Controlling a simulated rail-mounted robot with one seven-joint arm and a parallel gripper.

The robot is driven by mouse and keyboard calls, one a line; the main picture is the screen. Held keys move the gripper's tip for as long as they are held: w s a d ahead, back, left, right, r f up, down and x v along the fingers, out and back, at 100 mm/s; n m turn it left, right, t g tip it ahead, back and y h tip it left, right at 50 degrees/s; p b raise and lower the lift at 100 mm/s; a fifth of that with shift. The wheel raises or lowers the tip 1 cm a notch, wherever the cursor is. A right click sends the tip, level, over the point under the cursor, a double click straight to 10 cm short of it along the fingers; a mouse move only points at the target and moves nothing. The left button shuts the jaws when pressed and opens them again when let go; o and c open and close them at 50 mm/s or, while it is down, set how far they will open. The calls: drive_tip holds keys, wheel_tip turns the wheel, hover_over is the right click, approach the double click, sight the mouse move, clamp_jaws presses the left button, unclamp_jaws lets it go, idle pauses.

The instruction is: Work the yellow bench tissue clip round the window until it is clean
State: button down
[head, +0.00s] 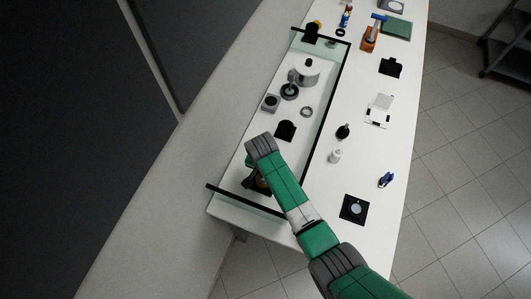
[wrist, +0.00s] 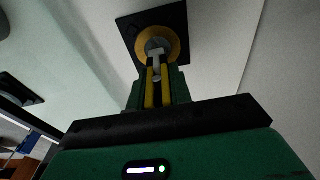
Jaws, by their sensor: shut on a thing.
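The window sits in a yellow ring (wrist: 174,42) on a black square plate (wrist: 133,28) at the top of the wrist view. In the head view, the ring shows partly (head: 262,182) beneath my arm, at the near end of the glass-edged enclosure. My gripper (wrist: 158,80) is shut on the yellow bench tissue clip (wrist: 150,92), whose two yellow strips show between the fingers. A pale tip at the clip's end overlaps the window face. I cannot tell whether it touches the glass, or how clean the glass is. In the head view my arm hides the fingertips.
Black-edged glass panels (head: 327,115) bound the enclosure. Inside stand a white cylinder (head: 306,69), a dark round mount (head: 289,91) and a black plate (head: 286,130). Outside lie a white bottle (head: 335,156), a blue clip (head: 386,180) and a black plate with a round window (head: 354,209).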

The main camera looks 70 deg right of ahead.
drive_tip(key=shift+f, duration=0.4)
drive_tip(key=shift+w, duration=0.15)
drive_tip(key=shift+w+a, duration=0.2)
drive_tip(key=shift+w, duration=0.2)
drive_tip(key=shift+a+p, duration=0.3)
drive_tip(key=shift+a, duration=0.3)
idle(0.4)
